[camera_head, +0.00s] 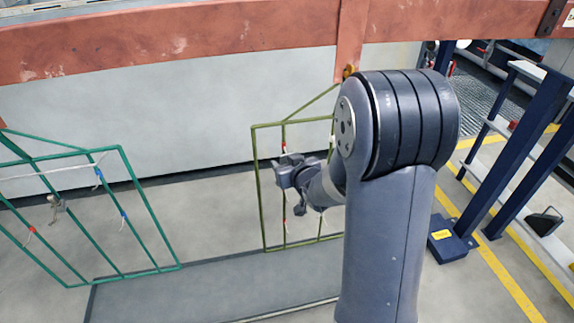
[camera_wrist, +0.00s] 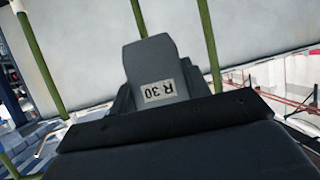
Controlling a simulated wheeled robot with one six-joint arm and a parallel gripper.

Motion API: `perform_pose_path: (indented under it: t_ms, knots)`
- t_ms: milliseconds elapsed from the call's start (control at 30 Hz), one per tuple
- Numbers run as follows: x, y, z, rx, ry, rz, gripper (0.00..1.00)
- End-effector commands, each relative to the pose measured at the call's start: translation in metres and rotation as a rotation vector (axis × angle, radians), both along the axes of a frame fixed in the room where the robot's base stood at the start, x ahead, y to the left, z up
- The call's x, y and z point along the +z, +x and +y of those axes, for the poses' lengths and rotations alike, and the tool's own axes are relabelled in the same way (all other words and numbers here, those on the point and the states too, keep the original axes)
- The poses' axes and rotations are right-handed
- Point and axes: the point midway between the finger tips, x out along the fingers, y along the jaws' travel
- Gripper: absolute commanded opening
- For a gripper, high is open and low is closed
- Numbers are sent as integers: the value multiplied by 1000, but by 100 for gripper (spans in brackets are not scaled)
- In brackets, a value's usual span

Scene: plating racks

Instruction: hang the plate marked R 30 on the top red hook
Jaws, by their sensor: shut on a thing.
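The grey plate marked R 30 (camera_wrist: 150,62) stands in the middle of the wrist view, its white label (camera_wrist: 160,92) facing the camera. My gripper (camera_head: 294,173) is shut on it; the fingertips are hard to make out in the head view. The gripper is in front of the left part of the olive-green rack (camera_head: 255,190). A red-tipped hook (camera_head: 284,148) shows on this rack, just above my gripper. The plate's contact with any hook cannot be seen. My arm hides the rack's right side.
A teal-green rack (camera_head: 150,208) hangs at the left, with red and blue hook tips and a small grey piece (camera_head: 57,205) on it. A rusty red beam (camera_head: 200,40) runs above. Blue posts (camera_head: 520,150) stand at the right. The floor between the racks is clear.

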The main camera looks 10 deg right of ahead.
Motion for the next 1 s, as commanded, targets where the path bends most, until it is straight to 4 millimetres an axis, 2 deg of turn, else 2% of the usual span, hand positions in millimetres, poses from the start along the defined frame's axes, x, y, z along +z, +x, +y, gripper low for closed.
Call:
perform_pose_path:
  t_ms: [1000]
  knots:
    - [-7,11,0,0,0,0,18]
